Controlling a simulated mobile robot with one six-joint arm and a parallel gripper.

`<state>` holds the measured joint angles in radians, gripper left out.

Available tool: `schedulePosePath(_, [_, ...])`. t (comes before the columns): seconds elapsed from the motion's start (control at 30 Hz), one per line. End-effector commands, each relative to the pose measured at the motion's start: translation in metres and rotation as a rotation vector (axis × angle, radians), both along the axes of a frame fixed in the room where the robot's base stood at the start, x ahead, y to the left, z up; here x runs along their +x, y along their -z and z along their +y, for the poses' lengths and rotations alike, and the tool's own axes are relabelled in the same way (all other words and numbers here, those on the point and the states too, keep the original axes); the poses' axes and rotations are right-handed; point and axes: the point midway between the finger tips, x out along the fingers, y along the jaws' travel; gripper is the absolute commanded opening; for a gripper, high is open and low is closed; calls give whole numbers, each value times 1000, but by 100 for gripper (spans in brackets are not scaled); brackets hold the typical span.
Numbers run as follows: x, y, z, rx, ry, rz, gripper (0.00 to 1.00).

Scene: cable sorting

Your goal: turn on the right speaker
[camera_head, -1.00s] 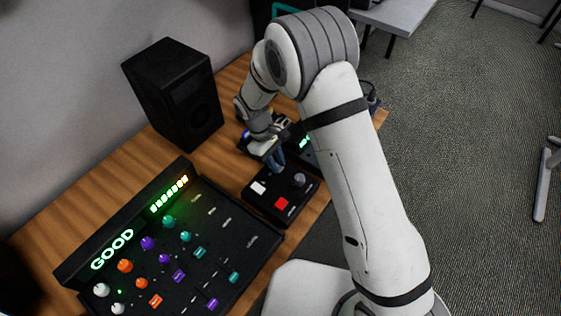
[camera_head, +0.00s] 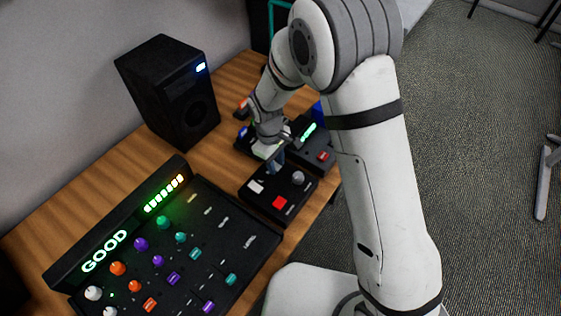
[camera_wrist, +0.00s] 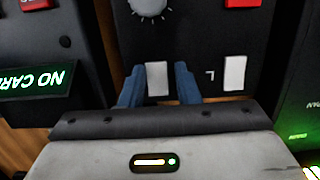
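A black control box (camera_head: 262,198) on the wooden desk has a knob (camera_head: 298,177), a red button (camera_head: 279,202) and white switches. One white switch (camera_head: 257,186) shows in the head view; it is marked L in the wrist view (camera_wrist: 234,73). The other white switch (camera_wrist: 157,78) shows between my fingertips in the wrist view; my gripper hides it in the head view. My gripper (camera_wrist: 160,84) has blue fingertips, slightly apart, one on each side of that switch. I cannot tell if they touch it. The left speaker (camera_head: 165,90) has a lit light. The right speaker cannot be made out behind my arm.
A mixer (camera_head: 215,245) with coloured knobs and a lit GOOD sign fills the front left of the desk. Another black device (camera_head: 312,150) with a green display stands beyond the control box. It is close to my gripper. Bare desk (camera_head: 130,170) lies between speaker and mixer.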

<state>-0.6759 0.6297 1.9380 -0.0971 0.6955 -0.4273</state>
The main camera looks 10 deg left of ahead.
Motion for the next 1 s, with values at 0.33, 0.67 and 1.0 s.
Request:
schedulePosePath(0.33, [1, 0, -1, 0, 1, -1, 44])
schedulePosePath(0.67, [3, -28, 3, 3, 0, -7, 44])
schedulePosePath(1.0, [3, -73, 9, 0, 1, -2, 44])
